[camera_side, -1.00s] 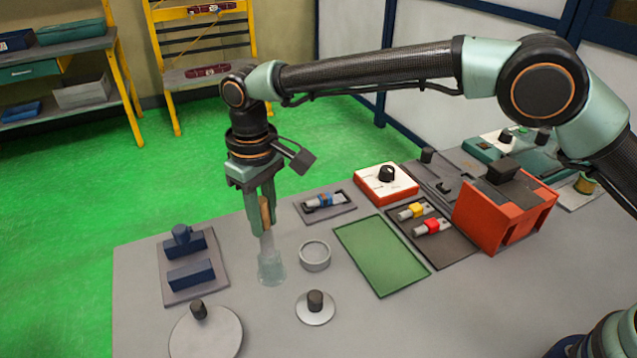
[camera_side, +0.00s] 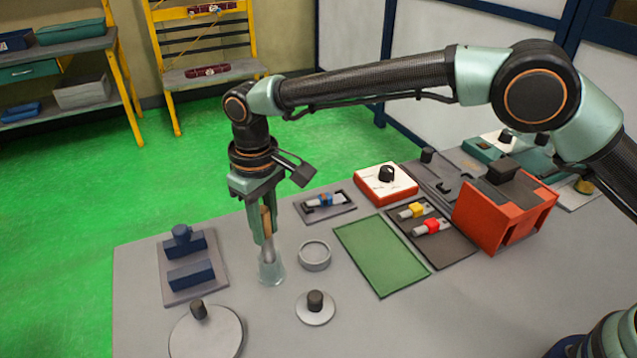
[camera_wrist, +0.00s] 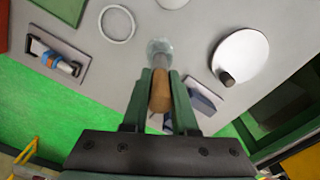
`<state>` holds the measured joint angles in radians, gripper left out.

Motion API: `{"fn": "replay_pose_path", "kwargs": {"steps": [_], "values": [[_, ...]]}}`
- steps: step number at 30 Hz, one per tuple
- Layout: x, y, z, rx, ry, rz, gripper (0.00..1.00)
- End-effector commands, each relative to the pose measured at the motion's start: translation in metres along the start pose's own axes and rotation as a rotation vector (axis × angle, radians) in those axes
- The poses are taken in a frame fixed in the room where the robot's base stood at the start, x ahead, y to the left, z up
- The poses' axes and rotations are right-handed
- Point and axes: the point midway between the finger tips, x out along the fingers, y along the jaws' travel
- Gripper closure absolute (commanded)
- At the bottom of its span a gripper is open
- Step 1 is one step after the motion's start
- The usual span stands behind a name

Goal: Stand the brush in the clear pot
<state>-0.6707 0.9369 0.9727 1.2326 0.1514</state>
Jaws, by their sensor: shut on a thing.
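The brush (camera_side: 267,222) has a tan wooden handle and is held upright between the fingers of my gripper (camera_side: 266,236). In the wrist view the brush handle (camera_wrist: 160,92) lies between the two fingers of my gripper (camera_wrist: 160,88). The clear pot (camera_side: 271,270) stands on the table directly below the gripper, and it also shows in the wrist view (camera_wrist: 158,47). The lower end of the brush is within the pot's mouth. Whether it touches the bottom cannot be told.
A grey ring dish (camera_side: 315,256) stands close right of the pot. A small round disc with a black knob (camera_side: 315,306) is in front. A blue block fixture (camera_side: 190,272) is at left, and a round plate (camera_side: 207,335) is at front left. A green mat (camera_side: 381,254) lies to the right.

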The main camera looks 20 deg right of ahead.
Motion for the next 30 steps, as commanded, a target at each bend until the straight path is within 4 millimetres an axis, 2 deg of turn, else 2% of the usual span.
{"fn": "replay_pose_path", "kwargs": {"steps": [30], "values": [[0.021, 0.0, 0.0, 0.0, 0.0, 0.0, 1.0]]}}
